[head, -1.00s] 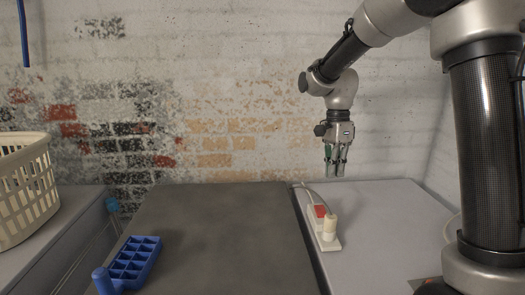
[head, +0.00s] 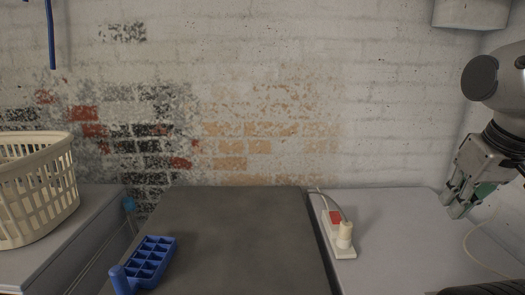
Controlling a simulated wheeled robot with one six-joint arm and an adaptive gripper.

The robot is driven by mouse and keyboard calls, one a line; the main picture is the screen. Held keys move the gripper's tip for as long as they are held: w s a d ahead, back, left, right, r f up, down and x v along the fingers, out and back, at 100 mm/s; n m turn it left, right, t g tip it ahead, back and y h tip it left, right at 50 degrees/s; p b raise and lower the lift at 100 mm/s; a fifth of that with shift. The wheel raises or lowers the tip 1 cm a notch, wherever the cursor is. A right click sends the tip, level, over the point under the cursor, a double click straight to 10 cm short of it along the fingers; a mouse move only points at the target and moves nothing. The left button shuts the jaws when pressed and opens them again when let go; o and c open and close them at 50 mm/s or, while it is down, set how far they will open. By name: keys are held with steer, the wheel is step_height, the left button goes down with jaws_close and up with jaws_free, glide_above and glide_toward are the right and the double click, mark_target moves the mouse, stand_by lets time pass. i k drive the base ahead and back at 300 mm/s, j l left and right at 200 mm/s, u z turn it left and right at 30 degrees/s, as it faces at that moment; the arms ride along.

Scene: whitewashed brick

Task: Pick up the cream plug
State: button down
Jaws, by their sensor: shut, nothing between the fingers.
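The cream plug (head: 345,233) stands upright at the near end of a white power strip (head: 346,253), beside a red switch (head: 336,217). A pale cable runs from the plug toward the back of the strip. The plug appears seated in the strip. My gripper (head: 455,207) is at the right side of the head view, well to the right of the plug and apart from it. It is shut and holds nothing. Its fingers point down and to the left.
A dark grey surface (head: 235,235) fills the middle, with a blue compartment tray (head: 150,262) at its near left. A cream basket (head: 35,190) stands on the left counter. The light grey counter (head: 395,225) is clear between strip and gripper. A thin cable (head: 467,245) lies at right.

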mark_target(346, 230)
steer(key=k+j, duration=0.1)
steer(key=j, duration=0.25)
steer(key=k+j, duration=0.15)
steer(key=j, duration=0.15)
steer(key=k+j, duration=0.1)
steer(key=j, duration=0.25)
steer(key=j+z, duration=0.1)
steer(key=z, duration=1.55)
steer(key=k+l, duration=0.05)
